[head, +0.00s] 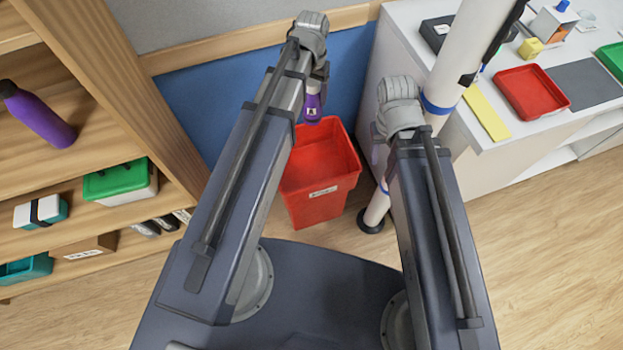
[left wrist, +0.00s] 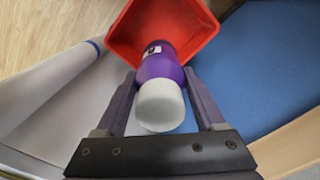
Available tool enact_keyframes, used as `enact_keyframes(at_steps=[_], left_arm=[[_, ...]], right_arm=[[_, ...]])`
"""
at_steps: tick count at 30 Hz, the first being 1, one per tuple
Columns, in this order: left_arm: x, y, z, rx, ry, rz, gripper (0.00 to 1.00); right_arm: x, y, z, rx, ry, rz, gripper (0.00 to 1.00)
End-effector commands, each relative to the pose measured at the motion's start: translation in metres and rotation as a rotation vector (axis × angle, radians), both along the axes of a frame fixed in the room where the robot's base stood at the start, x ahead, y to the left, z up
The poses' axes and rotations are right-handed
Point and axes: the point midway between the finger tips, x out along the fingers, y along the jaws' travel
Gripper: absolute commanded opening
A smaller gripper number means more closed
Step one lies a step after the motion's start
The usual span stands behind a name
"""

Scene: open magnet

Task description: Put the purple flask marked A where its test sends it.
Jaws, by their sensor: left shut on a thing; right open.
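The purple flask (head: 312,104) with a small label is held by my left gripper (head: 314,84), above the back edge of the red bin. In the left wrist view my left gripper (left wrist: 164,90) is shut on the purple flask (left wrist: 162,68), with its pale cap (left wrist: 160,106) toward the camera and the red bin (left wrist: 125,35) beyond it. The red bin (head: 318,178) stands on the floor with a white label on its front; the label's text is too small to read. My right gripper (head: 379,150) is open near the white pole, partly hidden by my arm.
A wooden shelf at left holds a purple bottle (head: 38,115) and a green-lidded box (head: 118,182). The white counter (head: 410,55) at right carries a red tray (head: 530,91), a grey mat (head: 584,85), a yellow strip (head: 486,112) and a yellow block (head: 530,47). A white pole (head: 462,60) stands before it.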

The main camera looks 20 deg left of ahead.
Motion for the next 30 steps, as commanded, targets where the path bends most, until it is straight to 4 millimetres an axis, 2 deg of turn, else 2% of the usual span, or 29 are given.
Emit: enact_keyframes(at_steps=[1, 18, 24, 30], left_arm=[[0.0, 0.0, -0.032, 0.0, 0.0, 0.023, 0.0], [0.0, 0.001, -0.201, 0.0, 0.0, 0.311, 0.0], [0.0, 0.001, -0.24, 0.0, 0.0, 0.388, 0.0], [0.0, 0.002, -0.256, 0.0, 0.0, 0.427, 0.0]], right_arm=[[0.0, 0.0, -0.032, 0.0, 0.0, 0.0, 0.5], [0.0, 0.0, -0.201, 0.0, 0.0, 0.0, 0.5], [0.0, 0.0, -0.24, 0.0, 0.0, 0.0, 0.5], [0.0, 0.0, -0.256, 0.0, 0.0, 0.0, 0.5]])
